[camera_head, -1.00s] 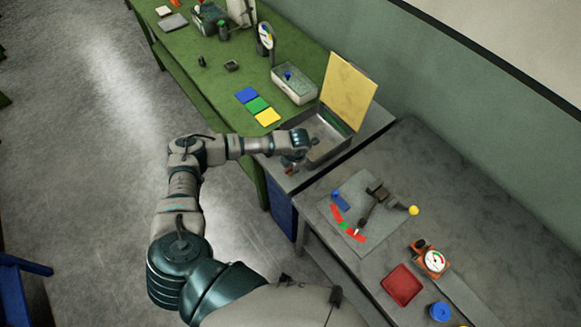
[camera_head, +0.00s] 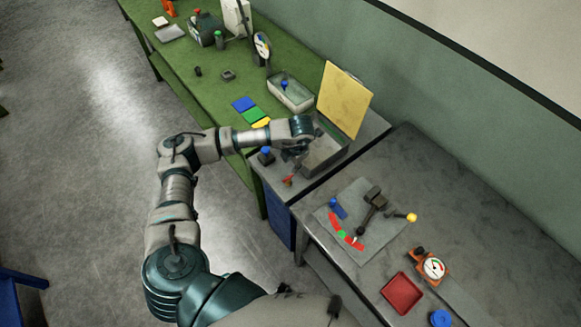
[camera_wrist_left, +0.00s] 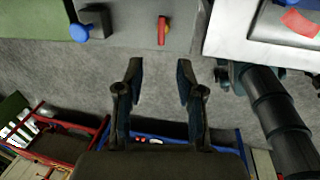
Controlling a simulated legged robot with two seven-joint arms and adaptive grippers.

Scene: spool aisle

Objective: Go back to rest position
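My left gripper (camera_head: 292,158) is beside the open metal box (camera_head: 325,155), over the near end of the bench, its fingers hard to make out in the head view. In the left wrist view the gripper (camera_wrist_left: 158,82) is open, with nothing between its two fingers and the grey floor beyond them. A blue knob on a dark base (camera_head: 266,154) stands left of the gripper; it also shows in the left wrist view (camera_wrist_left: 80,32). A small red handle (camera_head: 288,180) lies near the bench edge and shows in the left wrist view (camera_wrist_left: 162,31). My right gripper is not seen.
The box's yellow lid (camera_head: 344,100) stands upright behind it. Blue, green and yellow cards lie on the green bench (camera_head: 190,92). The grey table (camera_head: 470,215) holds a lever fixture, a red tray (camera_head: 402,293) and an orange gauge (camera_head: 433,267).

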